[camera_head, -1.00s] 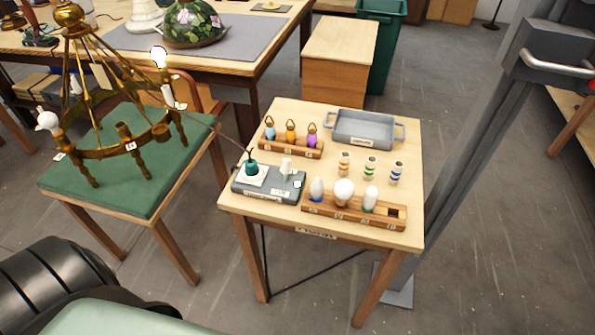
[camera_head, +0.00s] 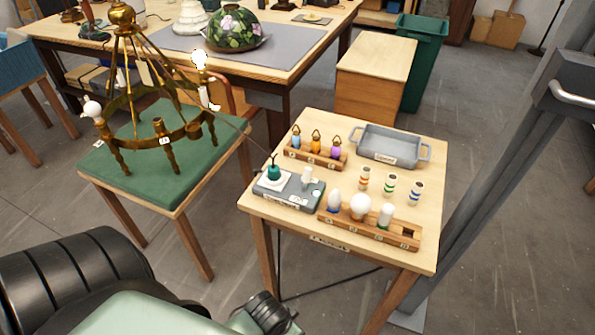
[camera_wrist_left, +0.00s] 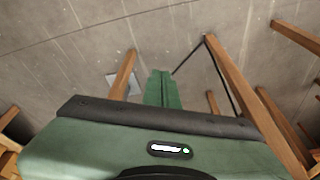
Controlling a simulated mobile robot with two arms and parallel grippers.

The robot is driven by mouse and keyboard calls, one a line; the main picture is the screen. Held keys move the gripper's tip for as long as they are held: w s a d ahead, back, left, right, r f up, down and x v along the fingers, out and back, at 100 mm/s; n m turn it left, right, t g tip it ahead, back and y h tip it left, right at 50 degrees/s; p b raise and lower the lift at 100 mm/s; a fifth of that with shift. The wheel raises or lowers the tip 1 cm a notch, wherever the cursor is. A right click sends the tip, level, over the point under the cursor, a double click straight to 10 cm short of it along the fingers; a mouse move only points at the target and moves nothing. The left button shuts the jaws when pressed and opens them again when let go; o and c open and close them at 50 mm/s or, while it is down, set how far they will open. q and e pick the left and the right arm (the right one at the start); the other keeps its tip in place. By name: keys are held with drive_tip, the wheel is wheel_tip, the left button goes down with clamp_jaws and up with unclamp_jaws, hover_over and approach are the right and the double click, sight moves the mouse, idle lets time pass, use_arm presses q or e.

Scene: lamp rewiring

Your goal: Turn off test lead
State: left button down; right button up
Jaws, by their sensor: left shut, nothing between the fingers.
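The grey test box (camera_head: 288,191) sits at the near left of the small wooden table. A teal knob-like part (camera_head: 274,172) stands on a white plate on it, with a white post (camera_head: 307,177) to its right. A thin lead runs from the teal part to the brass chandelier (camera_head: 157,129) on the green-topped stool. A bulb (camera_head: 199,60) on the chandelier glows bright white. My left gripper (camera_wrist_left: 163,88) is shut and empty in the left wrist view, above the floor near table legs. In the head view, only part of my left arm shows at the bottom. My right gripper is not in view.
The small table (camera_head: 345,257) also holds a grey tray (camera_head: 388,146), a rack of colored lanterns (camera_head: 315,151), several striped cylinders and a bulb rack (camera_head: 370,225). A grey column stands to its right. Floor shows between stool and table.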

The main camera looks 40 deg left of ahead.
use_arm(q)
wheel_tip(320, 180, up, 7)
drive_tip(key=w+n+t, duration=0.1)
drive_tip(key=w, duration=0.1)
drive_tip(key=n+t, duration=1)
drive_tip(key=n, duration=1)
approach(306, 178)
drive_tip(key=a, duration=0.3)
drive_tip(key=shift+a+r+p, duration=0.15)
drive_tip(key=shift+r+p, duration=0.15)
drive_tip(key=shift+r, duration=0.1)
drive_tip(key=p+x, duration=0.1)
drive_tip(key=x, duration=0.9)
drive_tip(key=shift+f, duration=0.15)
drive_tip(key=shift+s, duration=0.1)
